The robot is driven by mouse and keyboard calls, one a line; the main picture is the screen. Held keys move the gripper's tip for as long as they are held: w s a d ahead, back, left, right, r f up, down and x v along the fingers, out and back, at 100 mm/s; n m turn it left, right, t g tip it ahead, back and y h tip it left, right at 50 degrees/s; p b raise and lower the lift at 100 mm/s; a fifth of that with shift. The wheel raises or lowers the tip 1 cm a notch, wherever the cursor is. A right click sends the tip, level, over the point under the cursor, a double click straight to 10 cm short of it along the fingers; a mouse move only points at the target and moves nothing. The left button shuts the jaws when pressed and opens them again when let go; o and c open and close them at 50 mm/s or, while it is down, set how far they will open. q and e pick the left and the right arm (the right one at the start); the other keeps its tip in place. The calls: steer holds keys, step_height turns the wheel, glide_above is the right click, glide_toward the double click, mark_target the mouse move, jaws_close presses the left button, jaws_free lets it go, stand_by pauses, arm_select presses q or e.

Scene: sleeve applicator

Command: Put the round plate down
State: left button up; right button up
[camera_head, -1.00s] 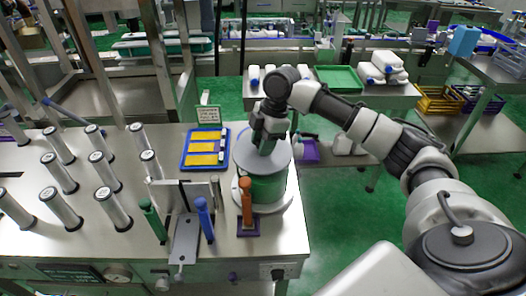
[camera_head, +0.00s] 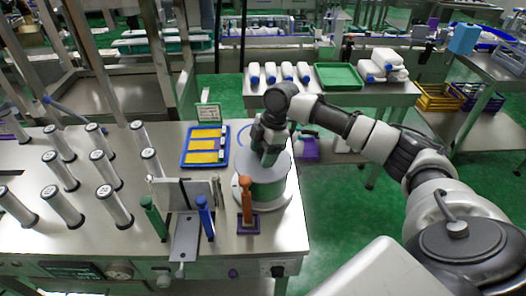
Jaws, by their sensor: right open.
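The round plate (camera_head: 281,170) is a grey disc lying about level on top of a green cylinder (camera_head: 268,194). The cylinder stands on a pale round base (camera_head: 283,205) at the right end of the steel bench. My right gripper (camera_head: 268,160) points down over the middle of the plate, with its fingers open and their tips at or just above the plate. Whether the fingertips touch the plate is hard to tell. My left gripper is not in view.
Orange (camera_head: 246,200), blue (camera_head: 205,217) and green (camera_head: 153,218) handled tools stand in front and to the left. A blue tray (camera_head: 184,163) with yellow strips lies behind left. Several metal cylinders (camera_head: 110,205) fill the bench's left side.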

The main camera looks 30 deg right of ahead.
steer(key=b+v, duration=0.1)
steer(key=v, duration=1.1)
steer(key=shift+r, duration=0.15)
